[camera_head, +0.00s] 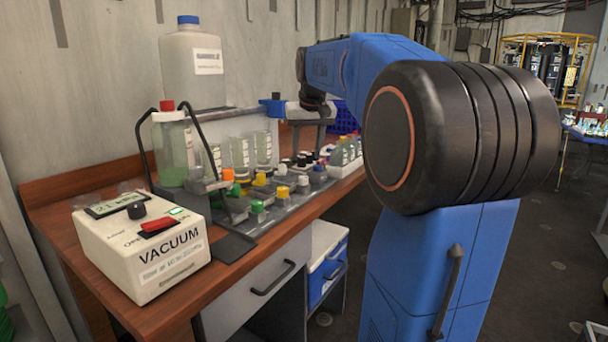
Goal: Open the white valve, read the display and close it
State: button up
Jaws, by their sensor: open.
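The white vacuum box (165,262) stands on the near left of the wooden bench. Its display (115,205) is lit and seems to start with "21"; the rest is too small to read surely. A grey valve manifold lies along the bench with several coloured knobs. A white knob (303,182) is near its right part, and another pale knob (282,169) is behind it; I cannot tell which is the white valve or whether either is open. My gripper (307,142) points down behind the manifold, apart from the white knobs, open and seemingly empty.
A large jug (193,68) with a blue cap and a red-capped bottle (173,150) stand behind the manifold. A rack of bottles (346,158) is at the far right end. Open floor lies right of the bench.

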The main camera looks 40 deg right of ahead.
aim_at(303, 177)
jog(key=x, duration=0.9)
jog(key=shift+w+f, duration=0.1)
jog(key=shift+f, duration=0.15)
jog(key=shift+c, duration=0.2)
jog(key=c, duration=1)
